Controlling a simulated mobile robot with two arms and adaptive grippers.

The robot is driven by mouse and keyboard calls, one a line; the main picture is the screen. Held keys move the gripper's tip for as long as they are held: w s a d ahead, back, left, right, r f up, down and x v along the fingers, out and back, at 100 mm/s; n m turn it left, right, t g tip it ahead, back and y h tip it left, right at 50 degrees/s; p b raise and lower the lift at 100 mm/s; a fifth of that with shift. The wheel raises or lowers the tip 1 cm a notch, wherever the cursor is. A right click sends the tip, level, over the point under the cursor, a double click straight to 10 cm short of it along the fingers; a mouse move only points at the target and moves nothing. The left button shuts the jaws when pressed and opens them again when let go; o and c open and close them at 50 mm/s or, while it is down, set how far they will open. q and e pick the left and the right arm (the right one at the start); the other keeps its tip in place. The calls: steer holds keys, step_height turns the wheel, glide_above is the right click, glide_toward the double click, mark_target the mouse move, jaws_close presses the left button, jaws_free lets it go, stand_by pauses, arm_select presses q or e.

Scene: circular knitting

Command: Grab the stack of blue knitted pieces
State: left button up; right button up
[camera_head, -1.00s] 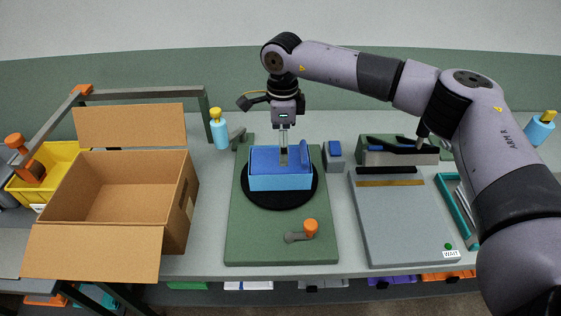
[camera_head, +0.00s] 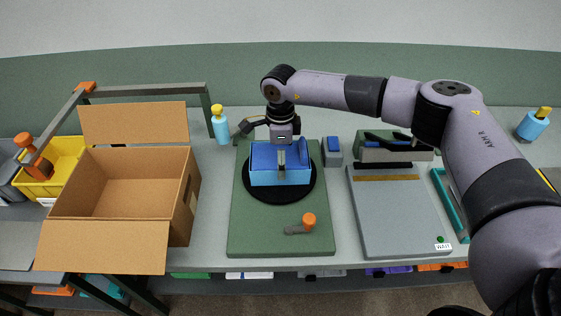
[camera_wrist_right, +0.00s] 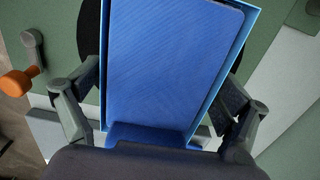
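The stack of blue knitted pieces (camera_head: 268,156) lies inside a light blue tray or box (camera_head: 280,178) on a black round plate (camera_head: 302,190). My right gripper (camera_head: 282,152) points down over the stack, low at its back side. In the right wrist view the blue stack (camera_wrist_right: 170,65) fills the middle, with light blue edges (camera_wrist_right: 238,55) along it. The right gripper's fingers (camera_wrist_right: 160,98) are spread wide, one on each side of the stack and box. I cannot tell whether they touch. My left gripper does not show.
An open cardboard box (camera_head: 125,190) stands at left, with a yellow bin (camera_head: 60,160) behind it. An orange-knobbed handle (camera_head: 308,220) stands on the green base (camera_head: 260,235) in front of the stack. A grey flat unit (camera_head: 395,215) lies to the right.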

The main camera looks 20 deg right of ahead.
steer(key=c, duration=1.1)
steer(key=shift+r, duration=0.15)
